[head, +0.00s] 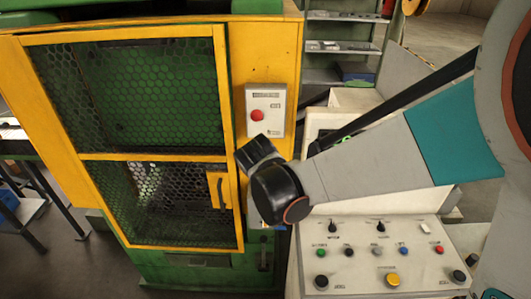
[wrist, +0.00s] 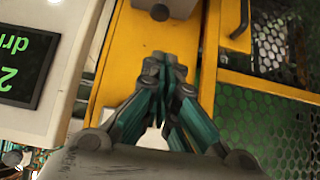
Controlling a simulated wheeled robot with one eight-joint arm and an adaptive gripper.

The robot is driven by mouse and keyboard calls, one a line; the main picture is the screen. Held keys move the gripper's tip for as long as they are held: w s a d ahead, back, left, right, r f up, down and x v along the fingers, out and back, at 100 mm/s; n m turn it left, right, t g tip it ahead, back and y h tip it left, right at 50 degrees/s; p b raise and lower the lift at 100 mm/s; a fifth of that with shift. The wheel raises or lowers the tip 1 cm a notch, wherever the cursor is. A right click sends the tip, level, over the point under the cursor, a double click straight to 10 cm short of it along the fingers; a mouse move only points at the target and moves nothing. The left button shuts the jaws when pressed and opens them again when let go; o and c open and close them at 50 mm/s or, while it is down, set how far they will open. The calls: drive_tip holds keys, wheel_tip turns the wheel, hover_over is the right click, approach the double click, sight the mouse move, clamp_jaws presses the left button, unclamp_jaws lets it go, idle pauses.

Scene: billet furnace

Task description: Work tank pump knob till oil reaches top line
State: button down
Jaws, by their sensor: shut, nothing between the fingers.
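My gripper (wrist: 165,62) is shut and empty in the wrist view, its fingertips together in front of a yellow machine panel (wrist: 125,60). A pale box with a dark round knob (wrist: 160,12) sits just beyond the fingertips at the top edge; the fingers look apart from it. I cannot tell whether this is the tank pump knob. In the head view my black wrist joint hides the gripper and what lies behind it. No oil tank, oil level or top line can be made out in either view.
A grey box with a red button (head: 257,115) is on the yellow frame. A green machine has yellow mesh doors (head: 130,95) with a handle (head: 221,192). A control panel (head: 345,270) with buttons and knobs stands lower right. A screen (wrist: 22,65) shows green text.

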drive_tip(key=shift+s+a+r, duration=0.1)
drive_tip(key=shift+a+r, duration=0.05)
drive_tip(key=shift+r, duration=0.5)
drive_tip(key=b+x, duration=0.4)
drive_tip(key=x, duration=0.6)
drive_tip(key=shift+f, duration=0.45)
drive_tip(key=shift+f+b, duration=0.95)
drive_tip(key=shift+f, duration=0.65)
